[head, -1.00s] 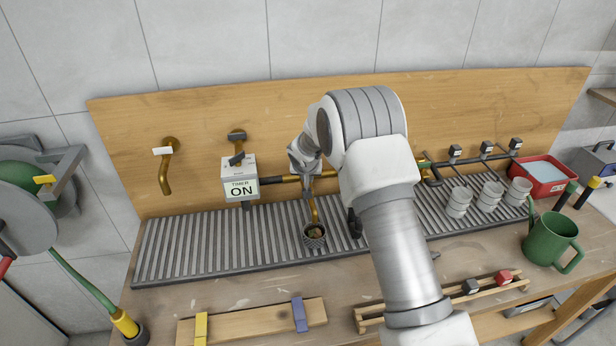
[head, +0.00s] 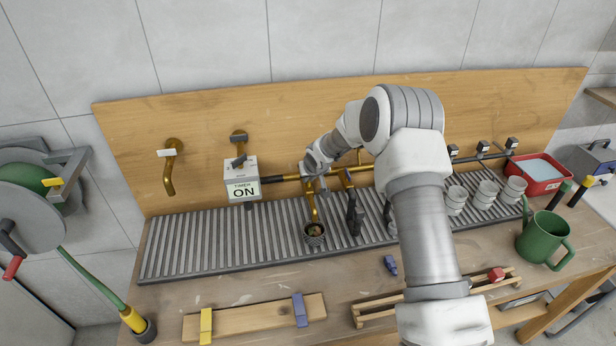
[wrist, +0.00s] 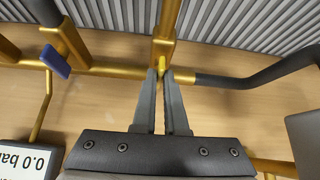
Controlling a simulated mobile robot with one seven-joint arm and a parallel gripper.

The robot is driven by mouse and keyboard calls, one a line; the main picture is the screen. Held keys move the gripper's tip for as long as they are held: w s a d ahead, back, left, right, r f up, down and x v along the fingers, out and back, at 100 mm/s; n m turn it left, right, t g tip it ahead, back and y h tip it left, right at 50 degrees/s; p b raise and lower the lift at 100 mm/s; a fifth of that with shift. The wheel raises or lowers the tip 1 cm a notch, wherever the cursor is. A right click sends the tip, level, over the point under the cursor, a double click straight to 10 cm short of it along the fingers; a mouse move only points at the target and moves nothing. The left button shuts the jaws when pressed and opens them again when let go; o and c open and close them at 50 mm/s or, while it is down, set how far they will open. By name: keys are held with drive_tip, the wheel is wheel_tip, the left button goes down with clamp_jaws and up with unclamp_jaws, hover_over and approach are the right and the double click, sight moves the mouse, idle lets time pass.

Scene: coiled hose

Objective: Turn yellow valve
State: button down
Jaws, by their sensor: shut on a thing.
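The yellow valve handle (wrist: 162,62) shows as a small yellow piece between my fingertips in the wrist view, where brass pipes meet. Most of it is hidden by the fingers. My gripper (wrist: 163,76) is shut on it, with the two grey fingers close together. In the head view my gripper (head: 313,184) is at the pipe on the wooden backboard, right of the timer box, above a brass spout (head: 313,212); the valve itself cannot be made out there.
A blue valve handle (wrist: 55,61) and a gauge reading 0.0 bar (wrist: 24,160) are nearby. The timer box (head: 242,180) reads ON. A small pot (head: 314,234) stands under the spout on the slatted grate (head: 200,248). A green jug (head: 546,240) stands at right.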

drive_tip(key=c, duration=1.1)
unclamp_jaws()
drive_tip(key=shift+c, duration=0.2)
drive_tip(key=shift+r+p, duration=1.55)
drive_tip(key=shift+r, duration=2)
